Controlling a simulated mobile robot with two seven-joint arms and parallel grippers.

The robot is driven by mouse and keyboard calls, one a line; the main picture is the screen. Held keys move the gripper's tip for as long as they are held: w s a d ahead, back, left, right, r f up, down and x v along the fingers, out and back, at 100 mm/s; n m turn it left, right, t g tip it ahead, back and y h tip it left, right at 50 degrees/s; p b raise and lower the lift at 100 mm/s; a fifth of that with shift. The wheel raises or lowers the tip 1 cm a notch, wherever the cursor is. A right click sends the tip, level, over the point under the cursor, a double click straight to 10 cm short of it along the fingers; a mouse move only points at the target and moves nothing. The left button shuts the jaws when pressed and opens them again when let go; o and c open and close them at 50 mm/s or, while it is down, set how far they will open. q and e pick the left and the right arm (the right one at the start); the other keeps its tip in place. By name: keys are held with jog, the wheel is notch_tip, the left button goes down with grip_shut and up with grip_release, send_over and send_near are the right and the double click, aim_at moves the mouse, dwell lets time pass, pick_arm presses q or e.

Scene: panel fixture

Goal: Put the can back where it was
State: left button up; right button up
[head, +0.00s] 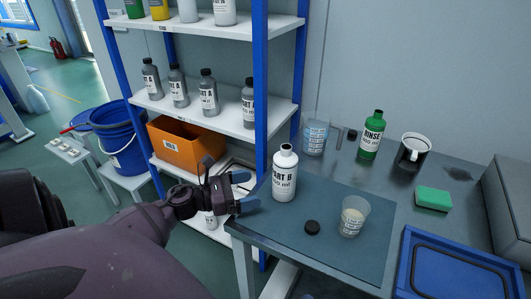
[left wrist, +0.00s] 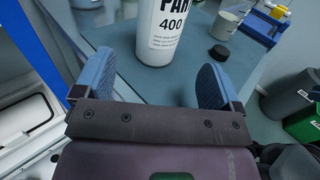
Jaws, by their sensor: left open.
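A white can labelled PART B (head: 285,173) stands upright and uncapped on the dark mat (head: 335,255) near the bench's left edge. A black cap (head: 312,227) lies on the mat in front of it. My left gripper (head: 245,190) is open and empty, just left of the can and pointing at it. In the left wrist view the can (left wrist: 160,40) stands just ahead of the two blue fingertips (left wrist: 153,78), roughly centred between them, its top cut off by the frame. My right gripper is not in view.
A clear cup (head: 353,216) with pale contents stands right of the cap. Another cup (head: 315,138), a green RINSE bottle (head: 371,136), a mug (head: 413,151) and a green sponge (head: 433,198) are behind. A blue-posted shelf (head: 225,122) with several bottles and an orange bin (head: 185,148) stands left.

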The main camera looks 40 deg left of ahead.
pick_arm(q)
jog(key=shift+v, duration=0.85)
jog(key=shift+s+a, duration=0.1)
jog(key=shift+s, duration=0.05)
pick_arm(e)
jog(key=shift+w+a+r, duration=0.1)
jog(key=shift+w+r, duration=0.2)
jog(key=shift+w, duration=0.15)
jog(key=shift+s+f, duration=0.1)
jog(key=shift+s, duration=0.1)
